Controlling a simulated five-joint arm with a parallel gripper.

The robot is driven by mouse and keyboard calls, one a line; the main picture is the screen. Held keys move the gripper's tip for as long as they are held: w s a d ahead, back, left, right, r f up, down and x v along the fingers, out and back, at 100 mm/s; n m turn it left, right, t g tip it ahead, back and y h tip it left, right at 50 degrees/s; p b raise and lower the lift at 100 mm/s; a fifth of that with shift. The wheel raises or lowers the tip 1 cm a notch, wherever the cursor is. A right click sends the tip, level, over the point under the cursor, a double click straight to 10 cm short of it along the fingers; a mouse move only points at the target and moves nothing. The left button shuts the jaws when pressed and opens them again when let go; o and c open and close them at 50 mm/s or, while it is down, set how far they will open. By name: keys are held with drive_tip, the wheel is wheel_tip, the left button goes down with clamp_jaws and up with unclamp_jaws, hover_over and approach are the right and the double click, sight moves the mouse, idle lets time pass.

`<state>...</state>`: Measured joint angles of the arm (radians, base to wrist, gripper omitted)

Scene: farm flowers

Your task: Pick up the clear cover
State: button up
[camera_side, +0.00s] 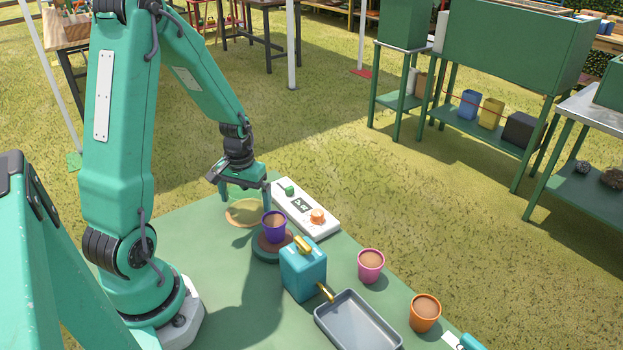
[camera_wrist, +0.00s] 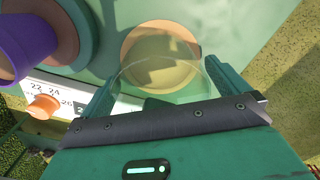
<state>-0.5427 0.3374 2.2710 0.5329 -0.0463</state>
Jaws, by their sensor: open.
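The clear cover (camera_wrist: 160,78) is a see-through dome, with its faint rounded edge showing in the wrist view. A tan round disc (camera_wrist: 158,32) shows behind and through it. In the side view the tan disc (camera_side: 244,213) lies at the table's far end, and the cover is hard to make out there. My gripper (camera_side: 246,200) points down over the disc. In the wrist view my gripper (camera_wrist: 168,86) is open, with one finger on each side of the cover. I cannot tell whether the fingers touch it.
A purple pot (camera_side: 274,226) stands on a round base (camera_side: 266,248) close beside my gripper. A white panel with knobs (camera_side: 318,231) lies to the right. A teal watering can (camera_side: 302,272), a grey tray (camera_side: 358,326), a pink pot (camera_side: 370,265) and an orange pot (camera_side: 424,312) stand nearer.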

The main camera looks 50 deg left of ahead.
sight(248, 191)
drive_tip(key=shift+c, duration=0.4)
drive_tip(key=c, duration=0.8)
drive_tip(key=shift+r, duration=0.15)
drive_tip(key=shift+r, duration=4.85)
drive_tip(key=shift+d, duration=0.15)
drive_tip(key=shift+w+d, duration=0.2)
drive_tip(key=shift+d, duration=0.4)
drive_tip(key=d, duration=1.1)
drive_tip(key=shift+d+f, duration=0.15)
drive_tip(key=shift+d, duration=0.05)
drive_tip(key=shift+s+d, duration=0.2)
drive_tip(key=shift+d, duration=0.4)
